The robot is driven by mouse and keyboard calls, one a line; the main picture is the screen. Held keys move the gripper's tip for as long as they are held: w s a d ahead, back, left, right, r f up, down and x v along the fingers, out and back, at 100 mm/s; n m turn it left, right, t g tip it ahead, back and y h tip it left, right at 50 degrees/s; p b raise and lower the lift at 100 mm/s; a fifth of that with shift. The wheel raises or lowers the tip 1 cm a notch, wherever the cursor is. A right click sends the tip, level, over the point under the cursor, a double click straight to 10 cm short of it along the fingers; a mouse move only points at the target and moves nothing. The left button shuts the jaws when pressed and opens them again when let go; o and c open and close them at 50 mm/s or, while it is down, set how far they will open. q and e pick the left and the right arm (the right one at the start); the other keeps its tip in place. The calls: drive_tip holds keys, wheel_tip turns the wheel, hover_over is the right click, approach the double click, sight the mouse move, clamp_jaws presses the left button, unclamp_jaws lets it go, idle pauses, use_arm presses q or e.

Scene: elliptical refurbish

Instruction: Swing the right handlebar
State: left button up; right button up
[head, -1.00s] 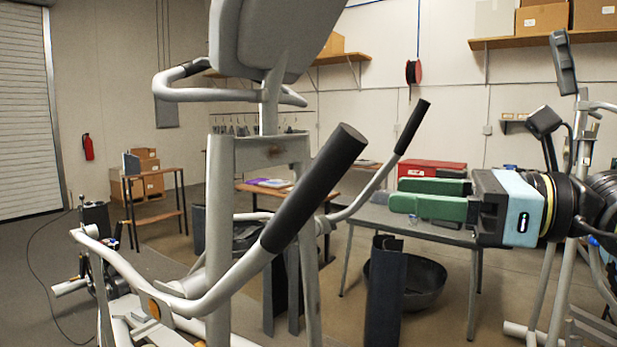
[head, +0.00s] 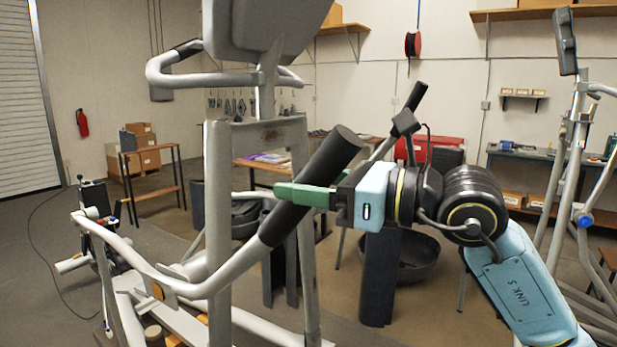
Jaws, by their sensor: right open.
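The elliptical's near handlebar is a silver curved bar with a thick black grip (head: 330,160), rising to the upper right in the middle of the head view. My right gripper (head: 288,193) comes in from the right at the grip's middle. One green finger crosses in front of the grip, with its tip just past the left side. The other finger is mostly hidden behind the grip. The jaws are open around the grip; I cannot tell whether they touch it. The far handlebar (head: 408,104) stands behind with its black grip up. My left gripper is not in view.
The elliptical's grey upright frame (head: 217,220) and console (head: 262,30) stand just left of the grip. A black round tub (head: 425,262) and a red box (head: 425,148) are behind my right arm. Another machine's silver post (head: 568,150) stands at the right.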

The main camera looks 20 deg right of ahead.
drive_tip(key=shift+c, duration=0.3)
clamp_jaws()
drive_tip(key=shift+f, duration=0.1)
